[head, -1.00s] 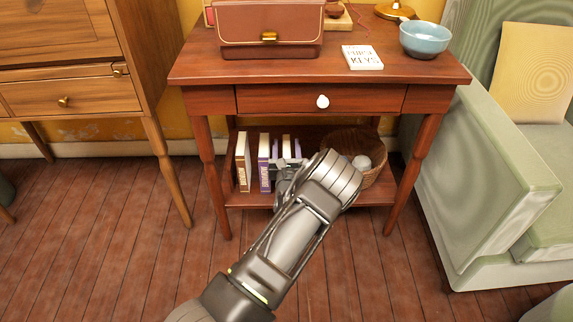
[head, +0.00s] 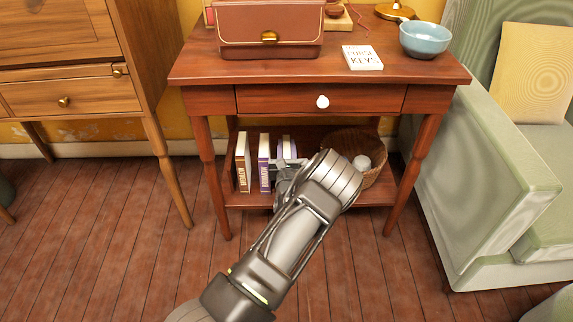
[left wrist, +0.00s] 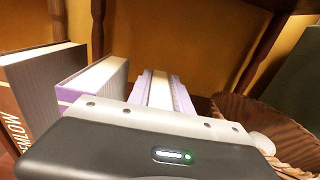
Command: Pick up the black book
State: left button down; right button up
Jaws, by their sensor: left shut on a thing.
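Several books stand on the lower shelf of the red-brown table. The leftmost has a dark cover and brown spine (head: 243,163); its dark side shows in the left wrist view (left wrist: 45,85). A purple book (head: 264,163) stands beside it. A lavender-sided book with pale pages (head: 286,143) is right of that, and also shows in the left wrist view (left wrist: 160,90). My left gripper (head: 288,168) is shut on this lavender-sided book, whose lower front it hides. The fingertips are hard to see. No book looks plainly black. My right gripper is not in view.
A wicker basket (head: 372,177) with a pale round thing stands right of my gripper on the shelf (head: 240,198). The drawer and tabletop (head: 210,68) are above, bearing a brown bag, a small book and a blue bowl. Table legs flank the shelf.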

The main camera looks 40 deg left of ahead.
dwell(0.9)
pick_arm(q)
notch_tip(320, 180, up, 10)
jog(key=p, duration=0.5)
dwell(0.6)
